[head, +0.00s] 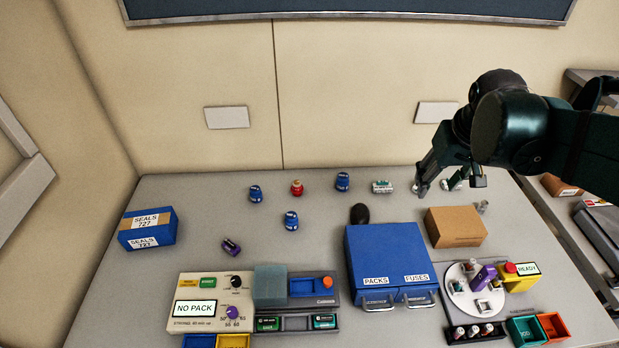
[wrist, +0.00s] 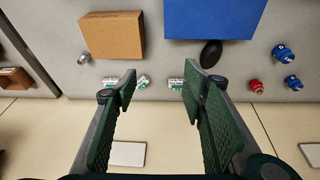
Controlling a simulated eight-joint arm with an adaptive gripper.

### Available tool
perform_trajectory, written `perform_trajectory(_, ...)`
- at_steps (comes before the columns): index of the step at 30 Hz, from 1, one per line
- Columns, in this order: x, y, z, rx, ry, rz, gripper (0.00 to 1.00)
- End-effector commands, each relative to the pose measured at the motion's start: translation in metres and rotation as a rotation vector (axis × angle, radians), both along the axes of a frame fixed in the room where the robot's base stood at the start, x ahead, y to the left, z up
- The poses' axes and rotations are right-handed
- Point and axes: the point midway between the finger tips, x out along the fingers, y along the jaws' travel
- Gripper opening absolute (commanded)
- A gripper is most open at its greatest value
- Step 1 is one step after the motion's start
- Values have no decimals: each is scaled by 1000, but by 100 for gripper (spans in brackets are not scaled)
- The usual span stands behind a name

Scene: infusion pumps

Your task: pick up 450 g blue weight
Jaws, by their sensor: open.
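Three blue weights stand on the grey table in the head view: one at left (head: 255,193), one nearer the front (head: 291,220) and one right of the red weight (head: 343,181). Their labels are too small to read, so I cannot tell which is 450 g. The wrist view shows two blue weights at the right edge (wrist: 283,53) (wrist: 293,83), beside the red weight (wrist: 256,86). My gripper (head: 450,184) is open and empty at the back right of the table, well right of the blue weights. In the wrist view its fingers (wrist: 159,84) are spread apart above small vials.
Small white-and-green vials (head: 382,186) lie near my gripper. A dark egg-shaped object (head: 359,213) sits behind the blue cabinet (head: 388,250). A cardboard box (head: 456,226) is at right. Pump equipment (head: 207,289) fills the front.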

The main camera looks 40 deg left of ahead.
Motion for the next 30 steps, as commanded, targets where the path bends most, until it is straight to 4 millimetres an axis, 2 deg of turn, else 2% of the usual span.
perform_trajectory(1,1,17,2,-6,7,24,42)
perform_trajectory(8,1,82,-3,-34,35,117,42)
perform_trajectory(16,-9,161,-15,-69,67,228,42)
perform_trajectory(25,-33,249,-36,-110,100,351,42)
perform_trajectory(30,-54,297,-51,-135,118,420,42)
